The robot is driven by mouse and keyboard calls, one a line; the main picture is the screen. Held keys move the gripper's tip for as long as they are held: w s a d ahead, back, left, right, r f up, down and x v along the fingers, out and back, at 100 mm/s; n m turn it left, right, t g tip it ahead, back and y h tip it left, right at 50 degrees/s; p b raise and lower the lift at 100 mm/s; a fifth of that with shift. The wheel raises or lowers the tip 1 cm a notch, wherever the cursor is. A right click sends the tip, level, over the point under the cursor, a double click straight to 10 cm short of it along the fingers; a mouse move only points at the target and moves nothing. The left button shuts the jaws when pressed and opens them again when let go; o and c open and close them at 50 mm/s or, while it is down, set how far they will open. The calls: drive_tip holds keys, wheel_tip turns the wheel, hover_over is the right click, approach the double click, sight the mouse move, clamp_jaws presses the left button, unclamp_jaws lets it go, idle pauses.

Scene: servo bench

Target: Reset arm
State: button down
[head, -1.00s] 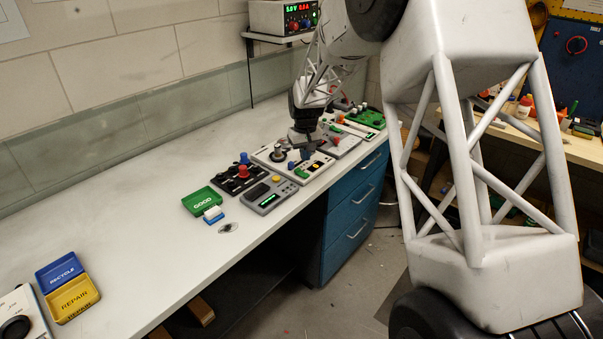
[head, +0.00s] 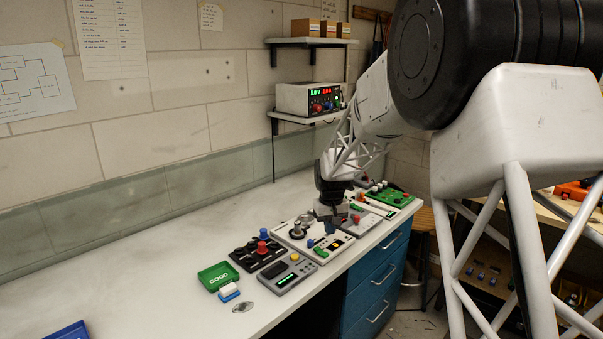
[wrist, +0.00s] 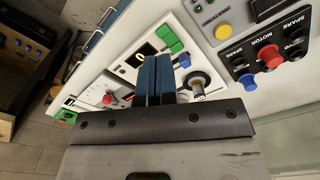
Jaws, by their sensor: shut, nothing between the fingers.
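My gripper (head: 330,228) is over the right part of the row of devices on the bench, above or beside the white panel (head: 287,233). In the wrist view my gripper (wrist: 157,62) has its two blue fingers together, with nothing between them. The white panel also shows in the wrist view, with a green switch (wrist: 168,39) ahead of the fingers and a round metal knob (wrist: 197,84) just to their right. I cannot tell whether the fingertips touch the panel.
A black panel (head: 245,262) with red and blue knobs, a grey box (head: 287,286) with a yellow button, and a green GOOD tray (head: 217,275) stand to the left. A green board (head: 397,197) lies at the right.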

drive_tip(key=s+d+r+m, duration=0.15)
drive_tip(key=s+r, duration=0.25)
drive_tip(key=s, duration=0.4)
drive_tip(key=s+d+r+t, duration=0.1)
drive_tip(key=s+d+r, duration=0.1)
drive_tip(key=s+r, duration=0.45)
drive_tip(key=s+d+r, duration=0.2)
drive_tip(key=s+r, duration=0.1)
drive_tip(key=s, duration=0.7)
drive_tip(key=s+d, duration=0.1)
drive_tip(key=s, duration=1.1)
drive_tip(key=s+d+f+m+t, duration=0.1)
drive_tip(key=s+d, duration=0.1)
drive_tip(key=s, duration=1.1)
drive_tip(key=shift+d+f, duration=0.2)
drive_tip(key=shift+f, duration=0.1)
